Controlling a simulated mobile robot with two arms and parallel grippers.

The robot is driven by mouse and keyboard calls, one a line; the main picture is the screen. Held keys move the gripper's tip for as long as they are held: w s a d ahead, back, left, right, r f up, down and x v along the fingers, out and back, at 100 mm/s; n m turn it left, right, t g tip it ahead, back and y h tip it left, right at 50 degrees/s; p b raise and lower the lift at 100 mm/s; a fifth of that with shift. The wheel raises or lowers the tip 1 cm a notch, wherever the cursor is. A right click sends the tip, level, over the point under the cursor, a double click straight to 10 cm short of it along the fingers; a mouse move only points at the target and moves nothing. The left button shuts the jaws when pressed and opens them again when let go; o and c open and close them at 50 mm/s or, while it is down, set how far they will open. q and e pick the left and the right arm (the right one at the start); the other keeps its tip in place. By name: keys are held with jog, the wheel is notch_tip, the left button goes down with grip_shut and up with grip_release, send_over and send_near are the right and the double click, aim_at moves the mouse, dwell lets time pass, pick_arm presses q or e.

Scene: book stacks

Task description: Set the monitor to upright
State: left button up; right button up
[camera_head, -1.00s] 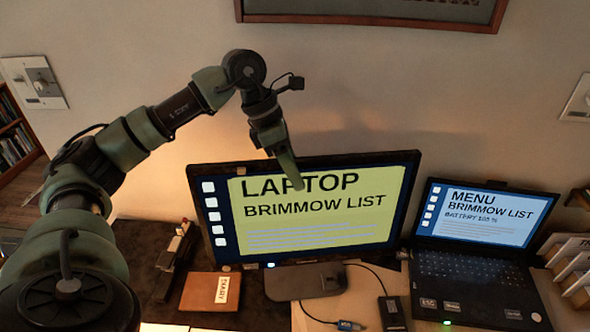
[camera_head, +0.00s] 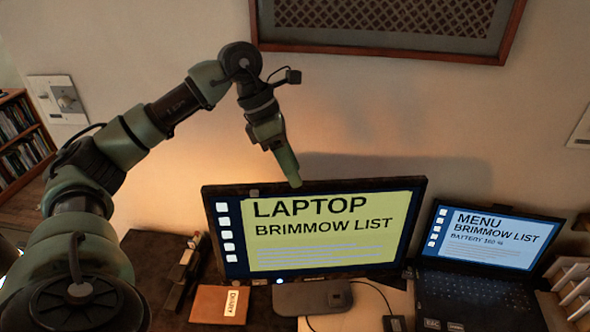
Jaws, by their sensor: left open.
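The monitor (camera_head: 330,270) stands on its base (camera_head: 312,298) on the desk, its lit screen facing me with the words "LAPTOP BRIMMOW LIST". Its top edge slopes slightly, higher at the right. My left arm comes in from the left, and my left gripper (camera_head: 292,178) points down with its fingertip at the monitor's top edge. The fingers overlap in this view, so the gap between them is hidden. I cannot tell whether the gripper touches the monitor. My right gripper is not in view.
An open laptop (camera_head: 488,240) stands right of the monitor. A brown diary (camera_head: 219,305) lies left of the base. A cable (camera_head: 382,298) runs on the desk at the right. A framed panel (camera_head: 385,22) hangs on the wall above. A bookshelf (camera_head: 22,145) stands at the far left.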

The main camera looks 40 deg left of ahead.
pick_arm(q)
jog(key=shift+s+a+r, duration=0.1)
jog(key=shift+a+r, duration=0.1)
jog(key=shift+r, duration=0.4)
jog(key=shift+a+r, duration=0.1)
jog(key=shift+r, duration=0.15)
jog(key=b+v, duration=0.1)
jog(key=v, duration=0.6)
jog(key=shift+s+r, duration=0.1)
